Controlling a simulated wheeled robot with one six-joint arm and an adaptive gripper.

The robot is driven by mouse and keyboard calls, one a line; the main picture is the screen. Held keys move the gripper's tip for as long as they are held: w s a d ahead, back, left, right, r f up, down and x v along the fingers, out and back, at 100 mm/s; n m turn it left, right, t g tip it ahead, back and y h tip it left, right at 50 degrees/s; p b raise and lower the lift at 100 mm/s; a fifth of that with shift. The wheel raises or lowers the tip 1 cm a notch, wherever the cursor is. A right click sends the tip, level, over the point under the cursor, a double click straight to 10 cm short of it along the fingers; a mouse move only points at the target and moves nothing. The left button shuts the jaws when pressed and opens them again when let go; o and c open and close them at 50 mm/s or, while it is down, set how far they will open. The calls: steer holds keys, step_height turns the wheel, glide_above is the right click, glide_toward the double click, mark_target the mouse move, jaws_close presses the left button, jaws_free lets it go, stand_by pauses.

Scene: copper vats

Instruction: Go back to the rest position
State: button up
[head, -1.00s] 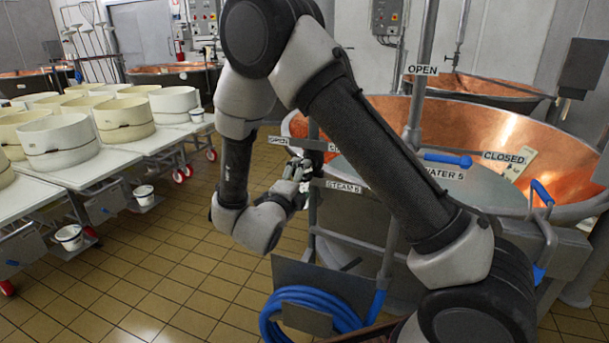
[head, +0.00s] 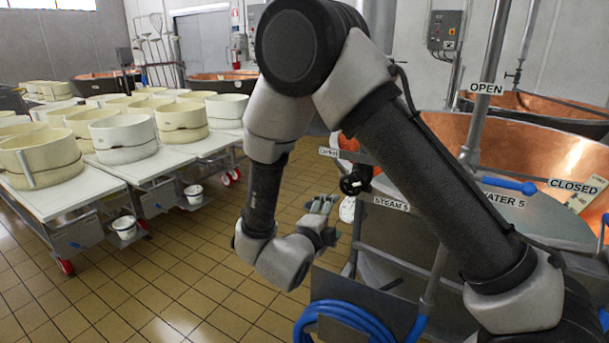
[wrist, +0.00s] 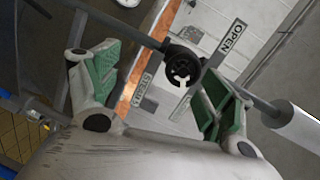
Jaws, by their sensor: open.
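My gripper (head: 322,207) is at the end of my folded arm, left of the copper vat in the head view. In the wrist view my gripper (wrist: 150,95) has its two green-padded fingers spread wide, with nothing held between them. A black round valve handle (wrist: 183,68) shows beyond the fingertips, apart from them. The same black handle (head: 356,181) shows in the head view just to the right of and above my gripper. My arm hides part of the vat's side.
The copper vat (head: 455,130) with blue-handled levers stands on the right. A coiled blue hose (head: 345,318) hangs below my gripper. White tables (head: 60,204) carrying cheese moulds (head: 122,138) stand at the left. The tiled floor (head: 190,265) between is clear.

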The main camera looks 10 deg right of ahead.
steer(key=s+a+f+n+g+y, duration=0.4)
steer(key=a+f+n+g+y, duration=0.3)
steer(key=a+f+n+y, duration=0.55)
steer(key=s+d+r+n+h, duration=0.1)
steer(key=s+d+r+n, duration=0.2)
steer(key=s+d+r, duration=0.4)
steer(key=s+d+r+n+g+h, duration=0.1)
steer(key=s+d+r+n, duration=0.2)
steer(key=d+r, duration=1.1)
steer(key=s+d+r+n+g+h, duration=0.1)
steer(key=s+d+r+n, duration=0.3)
steer(key=s+d+r, duration=0.6)
steer(key=d+h, duration=0.1)
steer(key=d, duration=0.3)
steer(key=shift+s+r, duration=0.2)
steer(key=shift+s, duration=0.1)
